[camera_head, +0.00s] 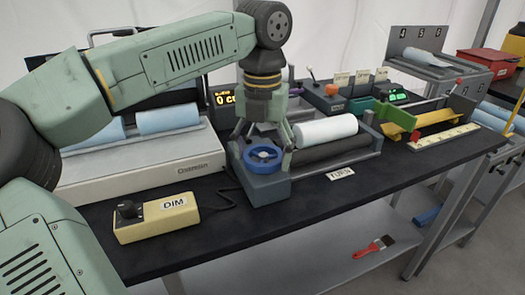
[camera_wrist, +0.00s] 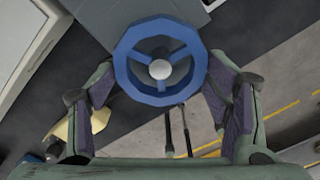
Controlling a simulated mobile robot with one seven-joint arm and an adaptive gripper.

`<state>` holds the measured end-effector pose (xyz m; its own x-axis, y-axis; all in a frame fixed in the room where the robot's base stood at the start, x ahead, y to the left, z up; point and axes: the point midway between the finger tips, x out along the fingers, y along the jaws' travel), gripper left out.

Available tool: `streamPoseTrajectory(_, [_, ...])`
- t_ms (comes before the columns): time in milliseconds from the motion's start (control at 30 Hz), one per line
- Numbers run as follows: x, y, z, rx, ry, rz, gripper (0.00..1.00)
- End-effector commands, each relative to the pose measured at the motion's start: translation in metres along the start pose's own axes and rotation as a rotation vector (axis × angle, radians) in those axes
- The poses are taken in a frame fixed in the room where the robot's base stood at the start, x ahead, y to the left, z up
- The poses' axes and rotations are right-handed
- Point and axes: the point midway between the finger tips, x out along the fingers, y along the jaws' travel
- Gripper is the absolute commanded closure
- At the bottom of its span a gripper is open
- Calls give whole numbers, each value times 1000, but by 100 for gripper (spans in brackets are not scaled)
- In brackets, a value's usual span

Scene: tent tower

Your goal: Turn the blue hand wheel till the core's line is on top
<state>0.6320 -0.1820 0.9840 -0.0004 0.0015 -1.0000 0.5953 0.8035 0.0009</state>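The blue hand wheel (camera_head: 263,147) sits on a grey box at the left end of the roller unit. It has several spokes and a pale hub. In the wrist view the wheel (camera_wrist: 124,75) fills the upper middle. My gripper (camera_wrist: 160,80) is open, with one finger at each side of the wheel's lower rim. I cannot tell whether the fingers touch it. In the head view my gripper (camera_head: 263,132) hangs just over the wheel. The white core (camera_head: 325,129) lies on the dark rollers (camera_head: 335,151), right of the wheel. I see no line on its visible side.
A yellow DIM box (camera_head: 157,220) with a black knob stands at the front left. A pale light box (camera_head: 140,175) with blue rolls is behind it. A TURN label (camera_head: 340,174) lies before the rollers. A green and yellow fixture (camera_head: 420,118) stands to the right.

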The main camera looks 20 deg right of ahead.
Motion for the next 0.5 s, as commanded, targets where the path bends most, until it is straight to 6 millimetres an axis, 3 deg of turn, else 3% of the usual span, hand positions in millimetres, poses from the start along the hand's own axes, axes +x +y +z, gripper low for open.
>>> streamPoseTrajectory(233, [0,0,0,1,-1,-1,11])
streamPoseTrajectory(500, [0,0,0,1,-1,-1,11])
